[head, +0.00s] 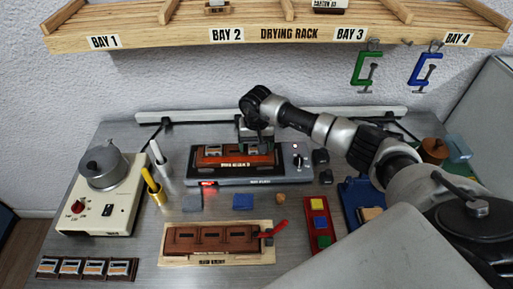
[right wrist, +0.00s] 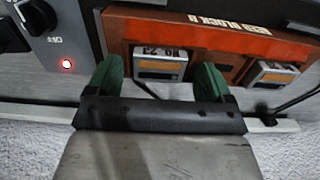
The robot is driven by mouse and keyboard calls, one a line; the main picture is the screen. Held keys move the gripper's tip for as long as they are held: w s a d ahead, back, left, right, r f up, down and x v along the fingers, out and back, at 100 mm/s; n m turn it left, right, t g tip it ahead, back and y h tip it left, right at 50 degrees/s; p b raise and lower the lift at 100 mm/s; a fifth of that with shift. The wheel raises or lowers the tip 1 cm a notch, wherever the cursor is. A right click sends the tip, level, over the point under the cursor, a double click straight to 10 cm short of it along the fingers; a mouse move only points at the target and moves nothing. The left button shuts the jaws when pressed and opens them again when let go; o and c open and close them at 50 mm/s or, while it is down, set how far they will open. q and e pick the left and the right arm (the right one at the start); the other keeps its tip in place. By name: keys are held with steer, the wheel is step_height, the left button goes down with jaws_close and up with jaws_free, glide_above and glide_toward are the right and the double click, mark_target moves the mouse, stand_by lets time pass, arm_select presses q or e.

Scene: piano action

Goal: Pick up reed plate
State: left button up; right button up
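My right gripper (head: 256,142) is over the back of a brown-orange reed block (head: 235,159) on the grey heated unit (head: 250,181). In the right wrist view the gripper (right wrist: 161,70) has its green fingertips apart, one on each side of a small reed plate (right wrist: 158,67) with a pale label and an orange stripe. The plate sits in a slot of the block; small gaps seem to show beside it. A second plate (right wrist: 272,73) sits in the slot to the right. My left gripper is not in view.
A rack of several plates (head: 87,268) lies at the front left, below a hot plate with a pot (head: 104,166). A wooden block in a tray (head: 216,243) lies in front. The drying rack shelf (head: 280,36) hangs above. A red light (right wrist: 67,65) glows on the unit.

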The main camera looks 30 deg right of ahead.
steer(key=shift+s+f, duration=0.15)
steer(key=c, duration=1.3)
